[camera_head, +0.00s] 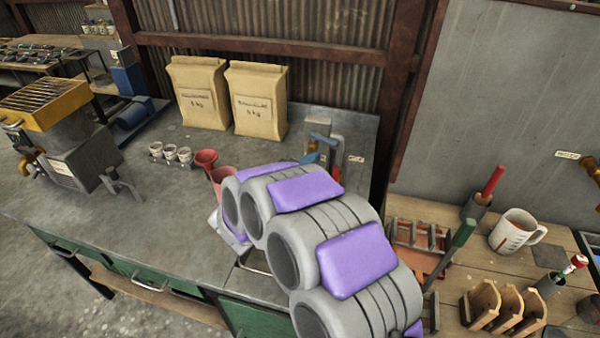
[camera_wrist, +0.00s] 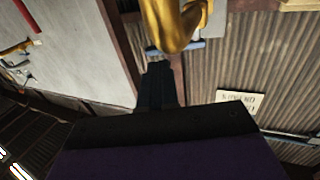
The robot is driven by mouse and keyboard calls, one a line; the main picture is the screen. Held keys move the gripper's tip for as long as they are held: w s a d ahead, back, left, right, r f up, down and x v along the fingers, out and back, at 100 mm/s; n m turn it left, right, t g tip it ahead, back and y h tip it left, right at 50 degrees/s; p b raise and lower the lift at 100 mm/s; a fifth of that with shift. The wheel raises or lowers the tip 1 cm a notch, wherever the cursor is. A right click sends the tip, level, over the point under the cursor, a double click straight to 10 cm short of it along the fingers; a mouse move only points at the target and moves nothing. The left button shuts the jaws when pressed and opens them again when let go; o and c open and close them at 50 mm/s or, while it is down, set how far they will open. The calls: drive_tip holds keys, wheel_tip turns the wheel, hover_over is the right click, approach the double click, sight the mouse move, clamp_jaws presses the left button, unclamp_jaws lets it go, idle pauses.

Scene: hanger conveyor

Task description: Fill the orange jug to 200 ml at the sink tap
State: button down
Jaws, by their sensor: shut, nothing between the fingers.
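I cannot pick out a clearly orange jug. Two reddish open-topped vessels, one (camera_head: 206,159) behind the other (camera_head: 221,177), stand on the grey bench, the nearer partly hidden by my arm. A white measuring jug (camera_head: 513,232) with a handle and reddish markings stands upright on the wooden bench at right. A brass tap (camera_head: 572,156) juts from the wall at the right edge; what lies under it is cut off. My gripper (camera_wrist: 158,70) shows in the wrist view, its dark fingers shut and empty. A golden curved piece (camera_wrist: 176,25) shows beyond them.
Two paper sacks (camera_head: 200,94) stand against the back wall. Several small cups (camera_head: 170,153) and a machine with a yellow hopper (camera_head: 48,105) are at left. A wooden rack (camera_head: 505,308) and upright tool holders crowd the right bench. The grey bench's front left is clear.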

sight(332, 146)
drive_tip(key=shift+b+x, duration=0.55)
drive_tip(key=shift+x, duration=2.05)
drive_tip(key=shift+d, duration=0.1)
drive_tip(key=shift+w+d+r+n+t+y, duration=0.2)
drive_tip(key=shift+d+n+t+y, duration=0.4)
drive_tip(key=shift+y, duration=0.4)
drive_tip(key=shift+w+d+r+p, duration=0.15)
drive_tip(key=shift+d+p, duration=0.15)
drive_tip(key=shift+p, duration=0.4)
drive_tip(key=shift+w+d+f+n+y+b, duration=0.3)
drive_tip(key=shift+n+y+b, duration=0.1)
drive_tip(key=shift+y, duration=0.1)
drive_tip(key=shift+n+t+y+b, duration=0.3)
drive_tip(key=shift+n+t+y, duration=0.1)
drive_tip(key=shift+t+y, duration=0.15)
drive_tip(key=shift+y, duration=0.25)
